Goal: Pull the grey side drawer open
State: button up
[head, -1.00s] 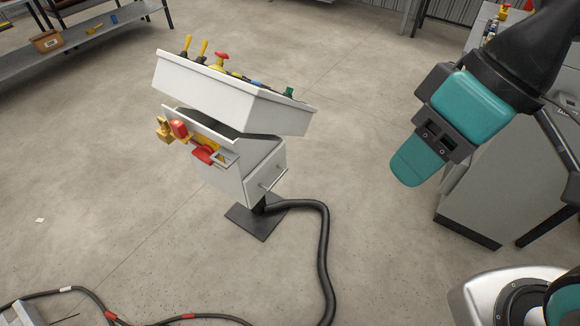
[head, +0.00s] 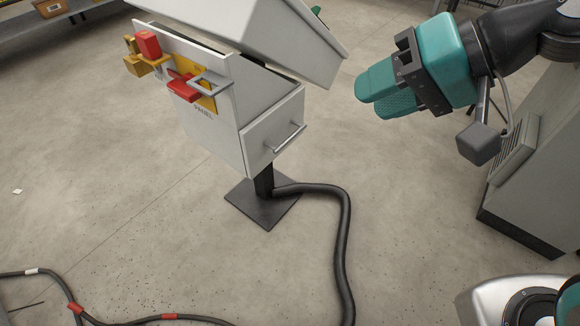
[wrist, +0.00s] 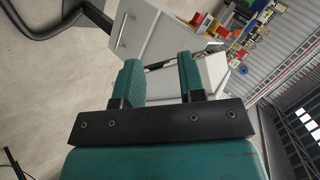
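The grey side drawer (head: 258,140) is set in the right side of a pale console box on a post. It looks shut, with a metal bar handle (head: 285,138) across its front. The drawer front also shows in the wrist view (wrist: 140,26), with its handle (wrist: 121,31) up and left of my fingers. My gripper (head: 378,95) is to the right of the drawer, apart from it, with its fingers pointing left toward the console. In the wrist view my gripper (wrist: 158,66) has a clear gap between its two teal fingers and holds nothing.
The sloping console top (head: 250,35) overhangs the drawer. Red and yellow lock parts (head: 180,85) sit on the console's front panel. A thick black cable (head: 340,230) runs from the post base (head: 262,207) over the floor. A grey cabinet (head: 540,170) stands at the right.

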jog(key=w+f+m+t+y+b, duration=0.25)
jog(key=w+f+m+b, duration=0.2)
jog(key=f+b, duration=1)
jog(key=m+t+b, duration=0.2)
jog(key=m+t, duration=0.2)
send_near(291, 136)
jog(key=shift+g, duration=0.25)
jog(key=b+x, duration=0.2)
jog(key=x, duration=0.8)
jog(key=shift+w+f, duration=0.1)
jog(key=shift+f, duration=0.05)
grip_shut()
